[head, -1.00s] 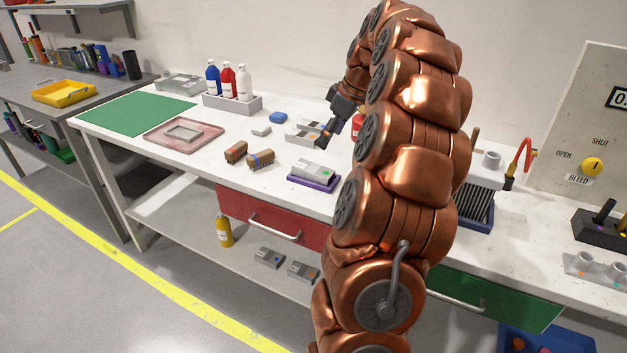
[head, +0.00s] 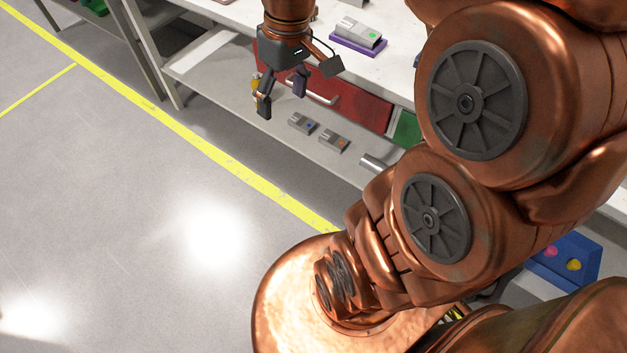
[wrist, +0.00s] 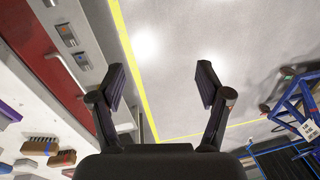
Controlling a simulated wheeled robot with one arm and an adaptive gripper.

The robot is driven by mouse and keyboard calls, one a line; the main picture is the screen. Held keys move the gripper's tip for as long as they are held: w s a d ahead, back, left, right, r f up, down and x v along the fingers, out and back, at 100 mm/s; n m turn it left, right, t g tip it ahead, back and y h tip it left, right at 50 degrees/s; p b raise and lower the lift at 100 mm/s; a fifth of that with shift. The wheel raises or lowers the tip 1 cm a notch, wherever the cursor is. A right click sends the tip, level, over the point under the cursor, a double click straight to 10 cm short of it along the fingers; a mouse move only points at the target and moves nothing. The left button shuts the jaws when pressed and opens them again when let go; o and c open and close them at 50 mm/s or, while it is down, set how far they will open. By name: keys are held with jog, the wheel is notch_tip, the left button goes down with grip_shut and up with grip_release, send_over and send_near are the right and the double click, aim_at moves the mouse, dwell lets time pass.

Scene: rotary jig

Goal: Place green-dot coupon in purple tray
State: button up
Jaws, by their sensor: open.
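The green-dot coupon (head: 359,31), a grey block with a green dot on top, sits on the purple tray (head: 345,45) on the white bench. It lies flat, a little raised on the tray. My gripper (head: 281,96) hangs in front of the bench, below and left of the tray, fingers pointing down. It is open and empty. In the wrist view the two fingers (wrist: 160,80) are spread with only floor between them. A purple piece at that view's left edge looks like the tray, but I cannot see the coupon on it.
The red drawer (head: 350,101) with its bar handle is behind my gripper. On the lower shelf lie a blue-dot coupon (head: 302,124), an orange-dot coupon (head: 334,141) and a silver cylinder (head: 373,162). A blue bin (head: 570,257) stands at right. The floor at left is clear.

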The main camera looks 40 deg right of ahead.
jog(key=s+a+f+m+g, duration=0.1)
jog(key=s+a+f, duration=0.1)
jog(key=s, duration=0.6)
jog(key=s+a+f+m+g+h, duration=0.1)
jog(key=s+a+f, duration=0.2)
jog(key=s, duration=0.5)
jog(key=shift+a+f+h, duration=0.25)
jog(key=shift+f+h, duration=0.05)
jog(key=shift+f, duration=0.5)
notch_tip(320, 180, up, 10)
jog(key=p, duration=1)
jog(key=shift+w+r, duration=0.2)
jog(key=shift+r, duration=0.05)
